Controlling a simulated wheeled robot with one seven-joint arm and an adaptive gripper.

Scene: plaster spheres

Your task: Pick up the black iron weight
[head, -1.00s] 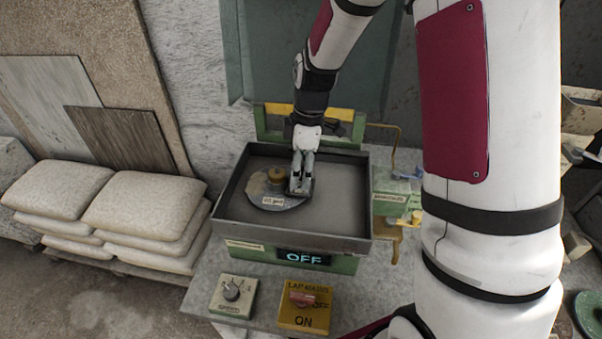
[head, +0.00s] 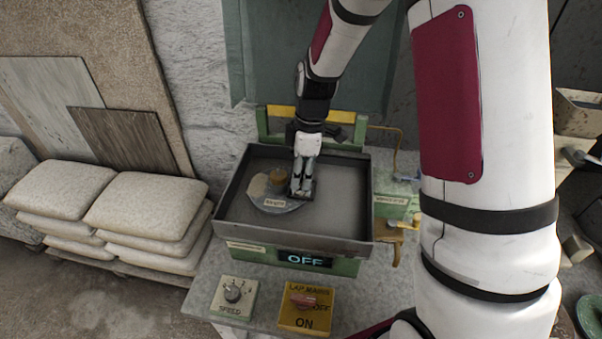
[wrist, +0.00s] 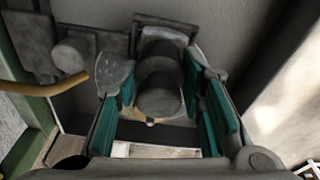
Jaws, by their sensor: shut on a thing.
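In the head view the fingers mostly hide the weight. I cannot tell whether it touches the tray floor.
The tray's raised walls surround the gripper. Its right half is clear. An OFF display (head: 305,259), a speed dial (head: 233,291) and a yellow switch box (head: 305,308) are at the front. Stacked sacks (head: 140,205) stand left. In the wrist view a dark knobbed block (wrist: 72,55) sits left.

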